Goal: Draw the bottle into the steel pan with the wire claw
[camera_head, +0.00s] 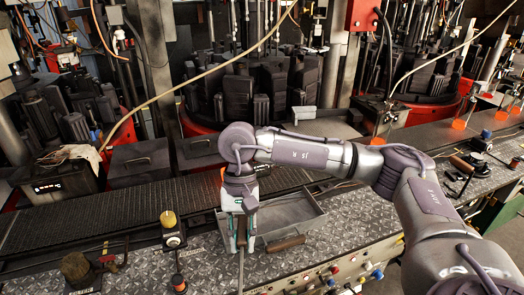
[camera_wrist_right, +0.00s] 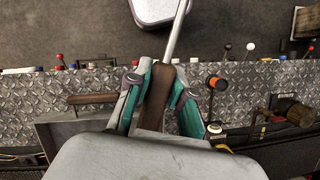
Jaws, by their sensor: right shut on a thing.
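My right gripper (camera_head: 241,215) is shut on the brown handle (camera_head: 242,231) of a long tool, seemingly the wire claw. Its thin metal rod (camera_head: 241,264) runs toward the bottom edge of the head view. In the right wrist view the gripper (camera_wrist_right: 162,88) clasps the handle, and the rod (camera_wrist_right: 178,32) runs out past the top; its claw end is not visible. The steel pan (camera_head: 305,222) sits on the diamond-plate ledge, beside and partly behind the gripper, with a brown handle (camera_head: 286,243) at its front. I cannot make out a bottle near it. My left gripper is not in view.
A dark ribbed conveyor (camera_head: 110,208) runs behind the ledge (camera_head: 355,215). Glowing orange pieces (camera_head: 459,124) stand far right. Knobbed levers (camera_head: 170,230) and a brush (camera_head: 77,268) are left of the gripper; coloured buttons (camera_head: 330,270) line the front. Dark moulds (camera_head: 250,90) stand behind.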

